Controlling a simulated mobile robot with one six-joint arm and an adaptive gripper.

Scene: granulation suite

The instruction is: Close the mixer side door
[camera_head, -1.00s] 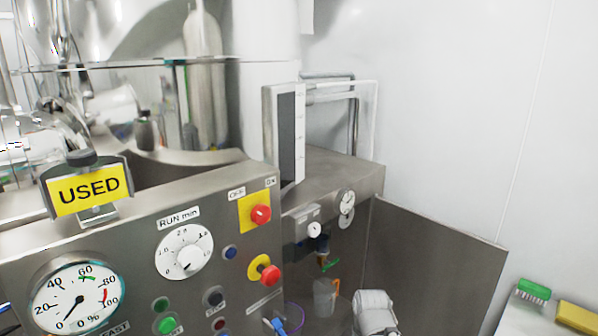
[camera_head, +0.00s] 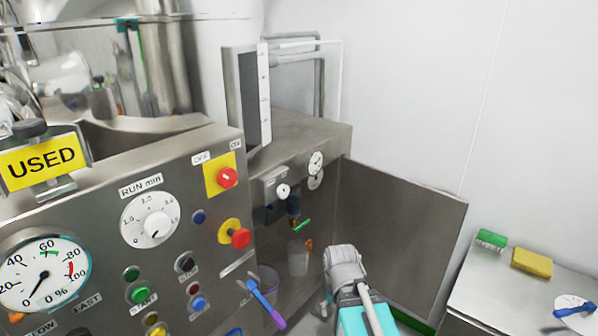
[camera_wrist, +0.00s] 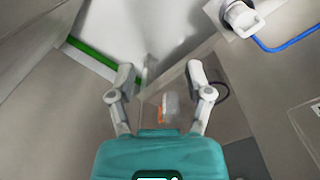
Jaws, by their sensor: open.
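The mixer side door (camera_head: 405,235) is a flat grey metal panel standing open, to the right of the mixer's side compartment, in the head view. My gripper's teal body shows in front of the door's lower left part; its fingertips are not clear there. In the wrist view, my gripper (camera_wrist: 160,75) is open and empty, fingers spread. A grey panel fills the left of that view; I cannot tell whether it is the door. No contact with the door is visible.
A clear jug (camera_head: 299,259) with an orange handle stands inside the compartment; it also shows between the fingers in the wrist view (camera_wrist: 170,106). The control panel (camera_head: 110,240) is at left. A side table (camera_head: 500,280) with a green brush (camera_head: 491,239) and yellow sponge (camera_head: 532,262) is at right.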

